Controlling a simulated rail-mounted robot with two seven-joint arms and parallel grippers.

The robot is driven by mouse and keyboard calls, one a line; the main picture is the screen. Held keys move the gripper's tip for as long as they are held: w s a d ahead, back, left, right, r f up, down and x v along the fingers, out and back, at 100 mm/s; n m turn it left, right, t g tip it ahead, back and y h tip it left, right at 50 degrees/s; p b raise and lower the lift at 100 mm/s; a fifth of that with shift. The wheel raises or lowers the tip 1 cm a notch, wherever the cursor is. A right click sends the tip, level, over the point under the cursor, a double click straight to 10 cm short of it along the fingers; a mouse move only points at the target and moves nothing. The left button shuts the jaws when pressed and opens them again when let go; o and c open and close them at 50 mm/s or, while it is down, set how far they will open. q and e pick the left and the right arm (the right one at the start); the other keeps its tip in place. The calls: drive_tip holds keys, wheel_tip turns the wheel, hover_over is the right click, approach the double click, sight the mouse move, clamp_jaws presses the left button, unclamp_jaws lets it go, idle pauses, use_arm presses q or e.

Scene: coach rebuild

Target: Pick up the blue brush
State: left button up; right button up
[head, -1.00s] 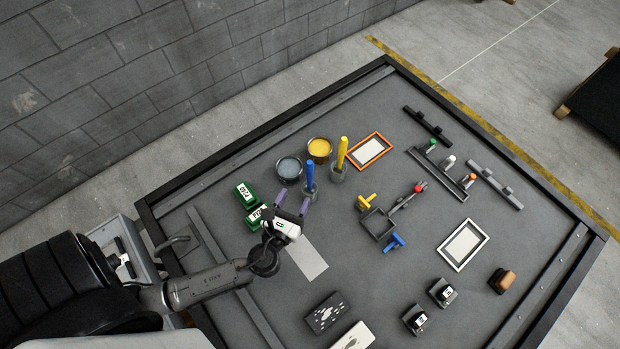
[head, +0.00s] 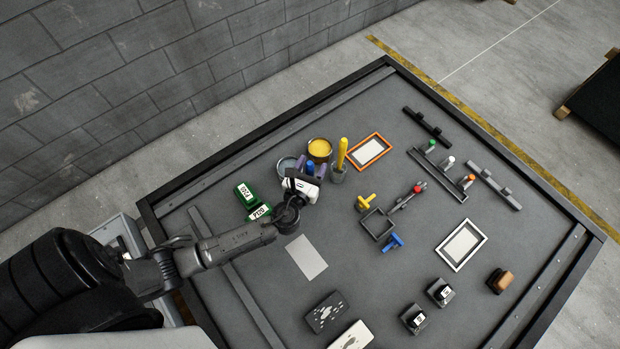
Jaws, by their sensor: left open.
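The blue brush (head: 310,168) stands upright at the back left of the table. Only a small part of its blue handle shows; its holder is hidden behind my gripper. My left gripper (head: 311,166) is open, with its purple fingers on either side of the blue handle in this view. I cannot tell whether they touch it. My right gripper is not in view.
A yellow brush (head: 342,152) stands upright in a grey cup (head: 338,175) just right of my gripper. Close by are a yellow paint pot (head: 319,149), a grey-blue pot (head: 285,166) and green P120 blocks (head: 245,192). The table middle has free room.

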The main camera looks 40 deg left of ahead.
use_arm(q)
drive_tip(key=shift+w+a, duration=0.15)
drive_tip(key=shift+w, duration=0.15)
drive_tip(key=c, duration=1)
